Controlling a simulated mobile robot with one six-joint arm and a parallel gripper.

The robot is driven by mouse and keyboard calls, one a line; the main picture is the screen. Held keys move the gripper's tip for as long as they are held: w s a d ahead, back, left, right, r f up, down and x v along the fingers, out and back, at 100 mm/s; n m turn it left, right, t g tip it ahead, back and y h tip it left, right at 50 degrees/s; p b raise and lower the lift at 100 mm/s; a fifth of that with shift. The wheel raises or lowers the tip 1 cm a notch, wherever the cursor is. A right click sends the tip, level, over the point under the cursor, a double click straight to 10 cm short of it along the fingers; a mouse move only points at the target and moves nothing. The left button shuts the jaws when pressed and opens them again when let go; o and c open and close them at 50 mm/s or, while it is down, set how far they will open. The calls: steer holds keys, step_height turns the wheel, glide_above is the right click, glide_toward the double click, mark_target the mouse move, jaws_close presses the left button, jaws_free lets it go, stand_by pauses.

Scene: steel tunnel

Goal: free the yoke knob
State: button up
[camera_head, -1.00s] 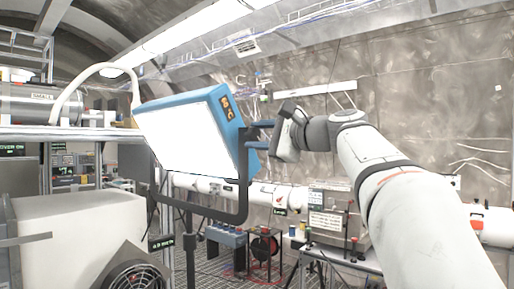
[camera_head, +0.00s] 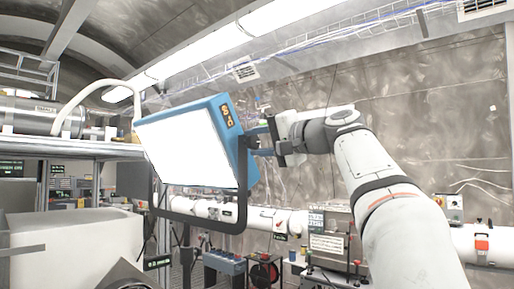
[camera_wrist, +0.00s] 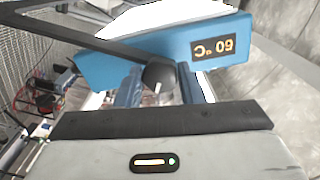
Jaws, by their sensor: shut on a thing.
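A flood lamp with a bright white panel (camera_head: 188,150) and a blue housing (camera_head: 238,150) hangs tilted in a dark U-shaped yoke (camera_head: 205,222). An orange readout on its side reads 60 °C (camera_wrist: 213,48), upside down in the wrist view. The black yoke knob (camera_wrist: 160,73) sits where the yoke arm (camera_wrist: 85,42) meets the housing side. My gripper (camera_head: 258,142) reaches it from the right. In the wrist view my gripper's blue fingers (camera_wrist: 160,86) stand on either side of the knob, shut on it. In the head view I cannot make out the knob behind the fingers.
A steel shelf (camera_head: 70,145) with a metal cylinder (camera_head: 35,115) stands left. A large white box (camera_head: 70,245) is at lower left. A white pipe (camera_head: 290,221) and a bench with equipment (camera_head: 328,240) lie behind and below.

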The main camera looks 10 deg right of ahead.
steer(key=shift+f+n, duration=0.25)
steer(key=shift+n, duration=0.15)
steer(key=o, duration=1)
steer(key=shift+r, duration=0.2)
steer(key=shift+s, duration=0.1)
steer(key=shift+b+v, duration=0.85)
steer(key=shift+v, duration=3)
